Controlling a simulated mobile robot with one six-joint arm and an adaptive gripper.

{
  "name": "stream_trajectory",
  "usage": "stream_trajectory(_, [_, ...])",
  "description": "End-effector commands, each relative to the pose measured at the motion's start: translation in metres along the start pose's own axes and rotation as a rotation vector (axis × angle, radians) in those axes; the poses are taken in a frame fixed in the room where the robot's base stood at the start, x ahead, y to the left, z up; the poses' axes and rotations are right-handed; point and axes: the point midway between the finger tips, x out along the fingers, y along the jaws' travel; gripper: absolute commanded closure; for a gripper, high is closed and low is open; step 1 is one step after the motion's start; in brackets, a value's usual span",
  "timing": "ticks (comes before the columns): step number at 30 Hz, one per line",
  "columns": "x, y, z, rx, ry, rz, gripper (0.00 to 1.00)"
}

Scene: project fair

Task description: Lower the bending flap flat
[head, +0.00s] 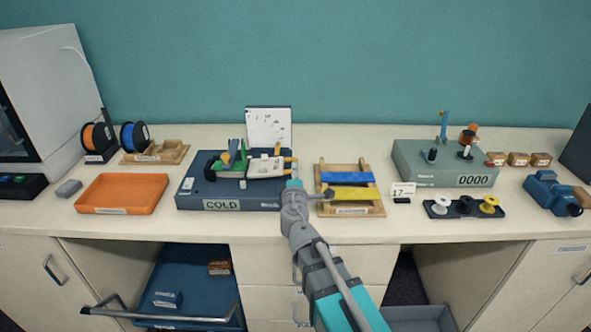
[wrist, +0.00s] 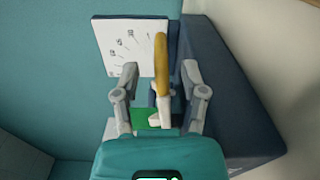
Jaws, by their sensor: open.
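The bender is a dark blue base (head: 228,203) marked COLD, with a white angle board (head: 269,126) standing behind it. Its cream flap (head: 265,168) has yellow-tan handle parts at its right end and looks raised off the base; its exact angle is unclear. In the wrist view the tan handle (wrist: 161,65) rises between my fingers, above a cream part (wrist: 158,108) seen nearly edge-on and a green piece (wrist: 150,119). My gripper (wrist: 160,80) is open, its fingers on both sides of the handle with gaps. In the head view my gripper (head: 293,184) is at the base's right end.
A wooden rack (head: 349,210) with blue and yellow strips stands close to the right of my gripper. An orange tray (head: 122,193) lies left of the bender. A green box (head: 447,168) and spools are farther right. A teal wall (head: 350,60) closes the back.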

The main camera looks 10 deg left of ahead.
Motion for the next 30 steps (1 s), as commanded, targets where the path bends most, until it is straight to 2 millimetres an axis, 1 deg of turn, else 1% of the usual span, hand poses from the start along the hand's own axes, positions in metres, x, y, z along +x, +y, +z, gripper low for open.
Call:
stream_trajectory(1, [-0.010, 0.000, 0.001, 0.000, 0.001, 0.000, 0.45])
stream_trajectory(7, [-0.029, 0.000, 0.000, 0.000, 0.000, 0.000, 0.45])
stream_trajectory(11, [-0.033, 0.000, 0.000, 0.000, 0.000, 0.000, 0.45])
stream_trajectory(19, [-0.033, 0.000, -0.001, 0.000, 0.000, 0.000, 0.45])
stream_trajectory(20, [-0.033, 0.000, -0.001, 0.000, 0.000, 0.000, 0.48])
stream_trajectory(21, [-0.033, 0.000, 0.000, 0.000, 0.000, 0.000, 0.56])
stream_trajectory(23, [-0.033, 0.001, 0.000, 0.003, -0.002, -0.001, 0.67])
stream_trajectory(24, [-0.032, 0.001, 0.001, 0.007, -0.005, -0.003, 0.74])
stream_trajectory(28, [-0.027, 0.005, 0.006, 0.037, -0.027, -0.016, 0.98])
stream_trajectory(30, [-0.022, 0.009, 0.012, 0.068, -0.050, -0.031, 1.00])
